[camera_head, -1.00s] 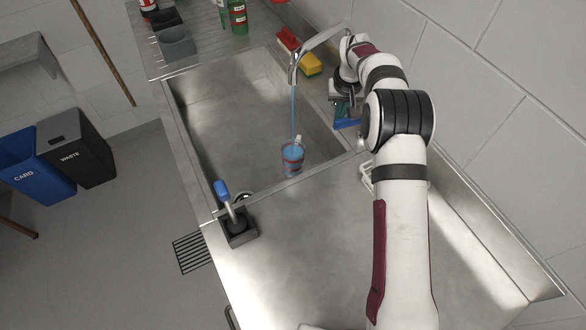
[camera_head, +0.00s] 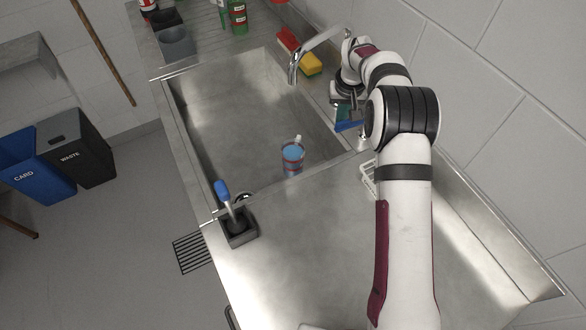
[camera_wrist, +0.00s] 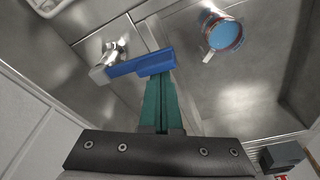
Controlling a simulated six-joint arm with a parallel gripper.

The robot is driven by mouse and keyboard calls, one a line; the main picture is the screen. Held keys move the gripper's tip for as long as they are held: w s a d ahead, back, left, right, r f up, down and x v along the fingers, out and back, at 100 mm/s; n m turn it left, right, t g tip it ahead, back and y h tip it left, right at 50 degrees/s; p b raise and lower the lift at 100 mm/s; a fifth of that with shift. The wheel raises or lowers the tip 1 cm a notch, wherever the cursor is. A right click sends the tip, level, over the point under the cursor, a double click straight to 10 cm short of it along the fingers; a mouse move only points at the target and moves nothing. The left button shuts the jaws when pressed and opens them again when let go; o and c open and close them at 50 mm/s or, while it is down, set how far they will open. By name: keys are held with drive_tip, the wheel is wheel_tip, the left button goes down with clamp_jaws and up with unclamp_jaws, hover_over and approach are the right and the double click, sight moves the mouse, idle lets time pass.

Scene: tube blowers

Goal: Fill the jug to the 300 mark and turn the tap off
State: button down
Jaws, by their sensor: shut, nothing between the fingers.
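No stream falls from the spout. In the wrist view the jug (camera_wrist: 221,35) is at the upper right, with its water near the top; I cannot read the marks. The blue tap lever (camera_wrist: 122,68) reaches from a chrome body toward my fingertips. My gripper (camera_wrist: 157,72) is shut with nothing held, its green fingers at the lever's end; I cannot tell if they touch. In the head view my wrist partly hides the lever (camera_head: 347,126).
The steel sink (camera_head: 215,110) has free room left of the jug. A blue-handled brush (camera_head: 222,190) stands in a dark holder at the front left. The tiled wall is close on the right.

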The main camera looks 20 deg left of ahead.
wheel_tip(320, 180, up, 7)
drive_tip(key=shift+w+a, duration=0.35)
drive_tip(key=shift+w, duration=0.1)
idle(0.6)
drive_tip(key=s+d+r+m, duration=0.1)
drive_tip(key=s+d+r, duration=0.25)
drive_tip(key=s, duration=0.25)
drive_tip(key=s+d+r+m+g, duration=0.1)
drive_tip(key=s+d+r+m, duration=0.1)
drive_tip(key=s+d+r, duration=0.3)
drive_tip(key=s+d+r+m, duration=0.1)
drive_tip(key=s+r, duration=0.2)
drive_tip(key=s, duration=0.4)
drive_tip(key=s+d+f+m, duration=0.1)
drive_tip(key=s+f+m, duration=0.1)
drive_tip(key=s, duration=1)
drive_tip(key=s+d+f+m+g+y, duration=0.1)
drive_tip(key=s+f+m, duration=0.1)
drive_tip(key=s, duration=1.1)
drive_tip(key=shift+s+d+m, duration=0.25)
drive_tip(key=shift+d+m, duration=0.05)
drive_tip(key=shift+d, duration=0.1)
